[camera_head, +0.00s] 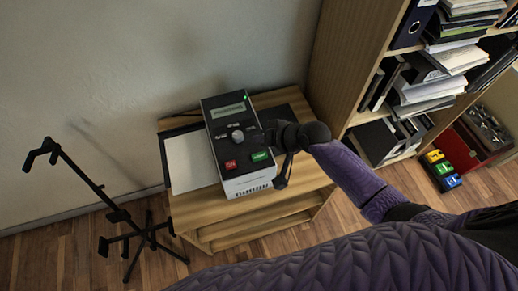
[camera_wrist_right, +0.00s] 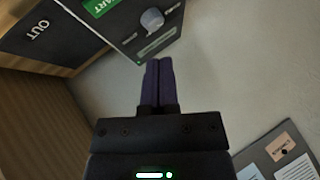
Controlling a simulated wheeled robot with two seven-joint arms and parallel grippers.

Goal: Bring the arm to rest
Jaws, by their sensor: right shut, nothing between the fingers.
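My right gripper (camera_head: 262,134) is shut and empty. In the head view it is over the right side of a control box (camera_head: 222,116), close to its knob and green button. Whether it touches the box cannot be told from this view. In the right wrist view my two purple fingers (camera_wrist_right: 158,82) are pressed together with nothing between them. The box (camera_wrist_right: 130,32) shows there at the top, beyond the fingertips, with its grey knob and green START button. The purple right arm reaches in from the right. My left gripper is not in view.
The box stands on a small wooden table (camera_head: 213,226) beside a white sheet (camera_head: 190,160). A black stand (camera_head: 120,215) is on the floor at left. A tall bookshelf (camera_head: 340,50) rises close on the right. A red toolbox (camera_head: 462,148) and coloured blocks (camera_head: 442,169) are farther right.

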